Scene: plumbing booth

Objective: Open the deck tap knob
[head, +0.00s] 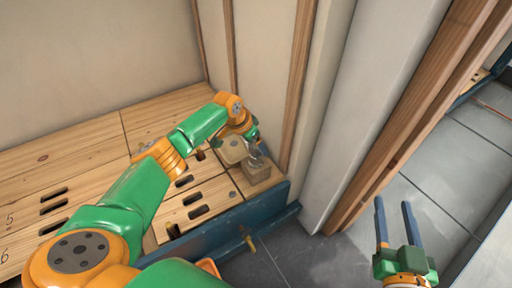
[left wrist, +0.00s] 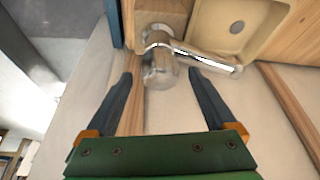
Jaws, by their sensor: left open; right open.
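The chrome deck tap (left wrist: 160,66) shows in the left wrist view, with its round knob end toward the camera and its spout (left wrist: 208,58) reaching right over a beige basin (left wrist: 226,28). My left gripper (left wrist: 160,74) is open. Its two dark fingers point at the tap, with the knob between the fingertips in the picture; I cannot tell whether they touch it. In the head view my left gripper (head: 252,136) is above the tap (head: 255,158) at the bench corner and partly hides it. My right gripper (head: 393,204) is open and empty above the grey floor, far right of the tap.
A slotted wooden bench top (head: 200,207) with a blue front edge (head: 225,236) lies under my left arm. A pale wall panel with wooden studs (head: 302,85) stands close behind the tap. The floor (head: 440,150) at the right is clear around my right gripper.

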